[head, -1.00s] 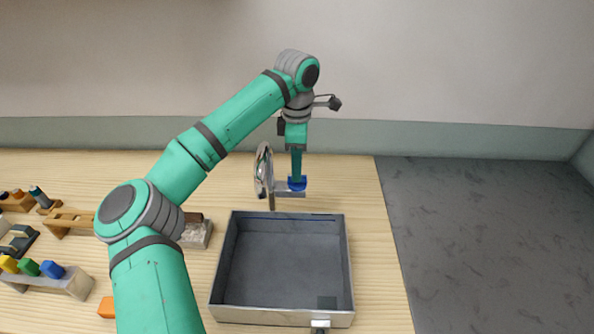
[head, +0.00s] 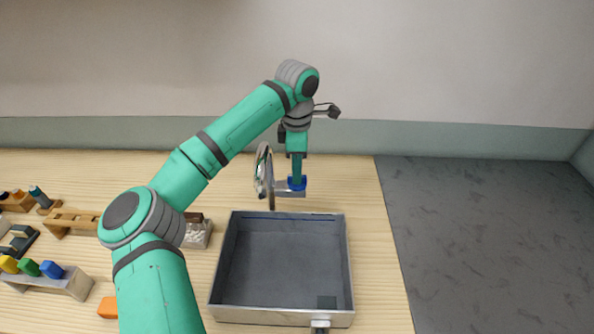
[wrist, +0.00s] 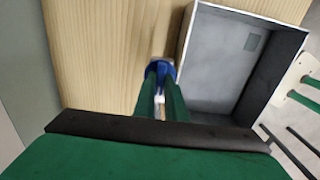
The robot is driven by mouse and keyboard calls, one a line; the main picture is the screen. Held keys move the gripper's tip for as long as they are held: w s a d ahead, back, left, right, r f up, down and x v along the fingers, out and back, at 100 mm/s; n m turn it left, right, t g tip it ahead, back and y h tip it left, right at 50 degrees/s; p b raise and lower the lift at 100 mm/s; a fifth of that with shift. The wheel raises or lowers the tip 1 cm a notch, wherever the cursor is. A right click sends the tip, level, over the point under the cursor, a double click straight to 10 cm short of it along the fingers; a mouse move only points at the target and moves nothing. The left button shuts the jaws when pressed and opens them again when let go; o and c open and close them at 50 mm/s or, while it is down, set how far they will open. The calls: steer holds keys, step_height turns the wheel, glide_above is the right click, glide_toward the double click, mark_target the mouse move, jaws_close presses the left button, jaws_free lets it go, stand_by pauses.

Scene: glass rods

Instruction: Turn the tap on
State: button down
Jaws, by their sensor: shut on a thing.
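The tap (head: 262,172) is a chrome curved spout on a post behind the basin (head: 217,265), with a short grey side arm (head: 291,194). A blue handle (head: 299,187) sits on that arm, and it also shows in the wrist view (wrist: 160,69). My gripper (head: 297,179) points straight down from above and is shut on the blue handle. In the wrist view both green fingers (wrist: 165,92) reach the blue handle from either side. The fingers and palm hide part of the handle and tap.
A small box of pale bits (head: 197,234) stands left of the basin. A rack with coloured pegs (head: 50,283) and an orange block (head: 107,308) lie farther left. The wooden table is clear right of the tap, up to its edge by the grey floor.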

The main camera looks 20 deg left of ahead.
steer(key=n, duration=0.6)
steer(key=shift+n, duration=0.3)
steer(key=n, duration=0.6)
steer(key=shift+n, duration=0.3)
stand_by(0.4)
steer(key=c, duration=1.8)
jaws_free()
steer(key=shift+r, duration=0.1)
